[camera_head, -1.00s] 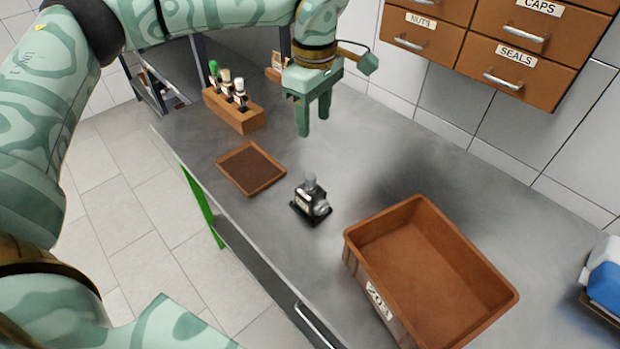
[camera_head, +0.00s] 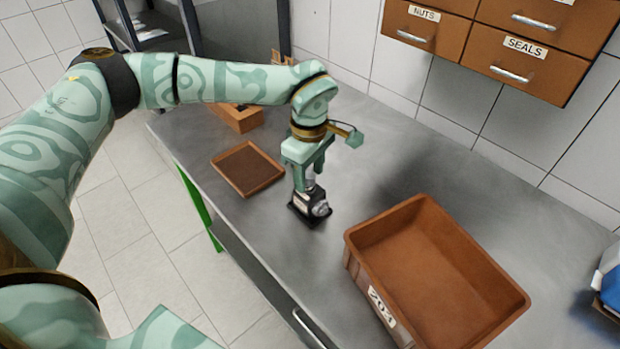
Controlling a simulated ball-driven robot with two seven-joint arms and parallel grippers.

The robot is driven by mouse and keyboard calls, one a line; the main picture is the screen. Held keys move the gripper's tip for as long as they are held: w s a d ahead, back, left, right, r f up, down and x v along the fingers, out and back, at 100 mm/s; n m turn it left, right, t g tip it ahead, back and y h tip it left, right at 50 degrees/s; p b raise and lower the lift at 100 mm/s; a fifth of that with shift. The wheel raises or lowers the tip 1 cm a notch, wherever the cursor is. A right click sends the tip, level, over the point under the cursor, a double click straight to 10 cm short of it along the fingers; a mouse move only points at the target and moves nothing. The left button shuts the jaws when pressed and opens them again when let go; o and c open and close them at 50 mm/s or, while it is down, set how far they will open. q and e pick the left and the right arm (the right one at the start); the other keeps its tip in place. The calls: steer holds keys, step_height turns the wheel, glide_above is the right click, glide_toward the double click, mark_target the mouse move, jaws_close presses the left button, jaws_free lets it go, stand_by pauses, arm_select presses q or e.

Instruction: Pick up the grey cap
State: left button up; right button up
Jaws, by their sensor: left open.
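The grey cap (camera_head: 309,184) sits on top of a small black pump (camera_head: 307,208) that stands upright on the grey bench. The cap is partly hidden by my gripper. My left gripper (camera_head: 308,180) points down over the pump, open, with its fingers around the cap or close beside it. I cannot tell whether the fingers touch the cap. My right gripper is not in view.
An empty brown bin (camera_head: 440,270) labelled 204 stands right of the pump. A shallow brown tray (camera_head: 247,169) lies to the left. A wooden holder (camera_head: 238,119) is partly behind my arm. Drawers (camera_head: 500,62) hang on the wall. The bench (camera_head: 255,215) between tray and bin is otherwise clear.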

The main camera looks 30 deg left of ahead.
arm_select(q)
steer(key=shift+r, duration=0.1)
jaws_close()
